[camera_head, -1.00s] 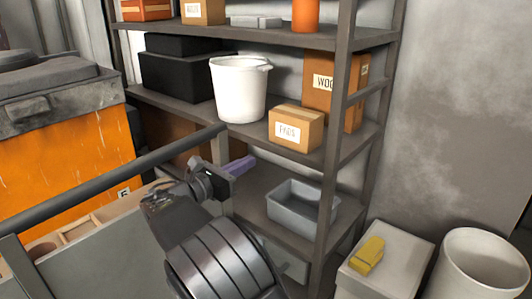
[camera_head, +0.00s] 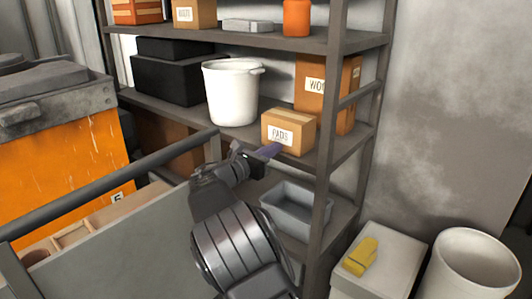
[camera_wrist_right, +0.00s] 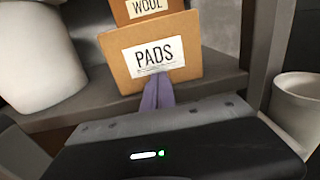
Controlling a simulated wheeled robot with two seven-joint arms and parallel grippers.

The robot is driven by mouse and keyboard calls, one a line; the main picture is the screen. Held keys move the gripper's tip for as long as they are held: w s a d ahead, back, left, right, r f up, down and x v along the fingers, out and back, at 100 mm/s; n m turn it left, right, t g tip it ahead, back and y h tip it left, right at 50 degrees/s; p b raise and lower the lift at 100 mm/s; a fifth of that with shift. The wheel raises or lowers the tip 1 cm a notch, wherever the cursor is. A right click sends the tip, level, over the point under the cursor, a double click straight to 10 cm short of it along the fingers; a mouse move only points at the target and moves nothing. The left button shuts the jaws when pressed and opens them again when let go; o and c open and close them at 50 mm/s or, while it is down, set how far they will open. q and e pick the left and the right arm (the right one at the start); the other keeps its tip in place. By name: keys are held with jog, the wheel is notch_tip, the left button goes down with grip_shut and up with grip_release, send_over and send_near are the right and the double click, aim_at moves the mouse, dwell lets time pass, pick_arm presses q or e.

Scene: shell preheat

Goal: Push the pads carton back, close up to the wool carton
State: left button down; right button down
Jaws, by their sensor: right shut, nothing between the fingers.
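The pads carton (camera_head: 289,130) is a small brown box with a white PADS label, standing on the middle shelf near its front edge. It fills the centre of the right wrist view (camera_wrist_right: 120,66). The taller wool carton (camera_head: 309,86) stands behind it; its label also shows in the right wrist view (camera_wrist_right: 140,8). A gap between the cartons cannot be judged. My right gripper (camera_head: 270,150) is shut and empty, its purple fingers at the lower front face of the pads carton. In the right wrist view the fingertips (camera_wrist_right: 158,92) overlap the carton's lower front, just under the label. My left gripper is not in view.
A white bucket (camera_head: 232,92) stands on the same shelf, left of the pads carton. A shelf post (camera_head: 326,150) rises to its right. A grey bin (camera_head: 296,210) sits on the shelf below. A dark rail (camera_head: 110,184) crosses at the left.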

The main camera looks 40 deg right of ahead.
dwell(0.3)
